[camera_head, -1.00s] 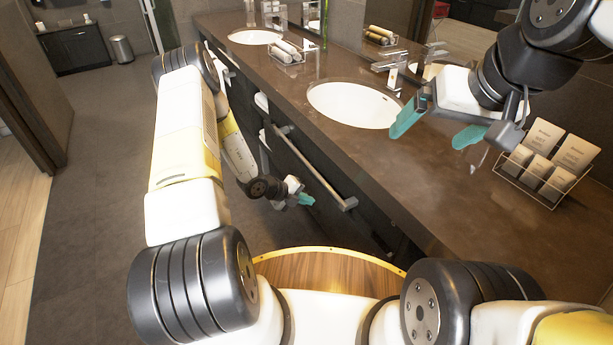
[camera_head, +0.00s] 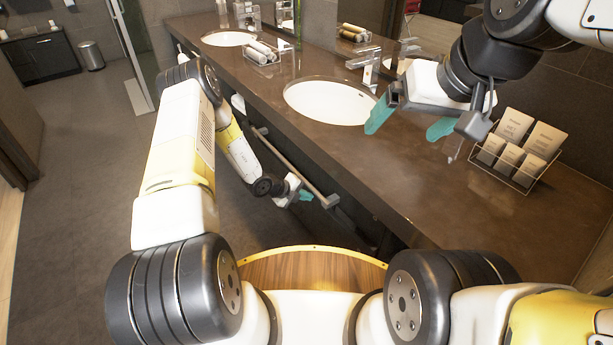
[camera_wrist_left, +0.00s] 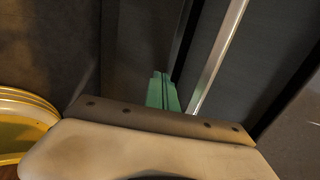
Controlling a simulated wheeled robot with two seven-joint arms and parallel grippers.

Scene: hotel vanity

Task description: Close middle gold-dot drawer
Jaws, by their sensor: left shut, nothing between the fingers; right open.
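The dark vanity front (camera_head: 347,225) runs below the brown counter (camera_head: 400,190), mostly hidden by the counter edge and my left arm. No gold dot can be made out in either view, and I cannot tell which panel is the middle drawer. My left gripper (camera_head: 305,195) is low in front of the vanity, just left of the end of a grey rail (camera_head: 300,174). In the left wrist view, its teal fingers (camera_wrist_left: 162,91) are shut and empty, beside a pale metal bar (camera_wrist_left: 218,55) and dark panels (camera_wrist_left: 270,65). My right gripper (camera_head: 408,124) is open and empty above the counter.
A white sink (camera_head: 330,102) lies in the counter, with a faucet (camera_head: 366,65) behind it. A wire rack of cards (camera_head: 515,160) stands at the right. Rolled towels (camera_head: 262,52) lie farther back. Grey floor (camera_head: 80,170) is open at the left.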

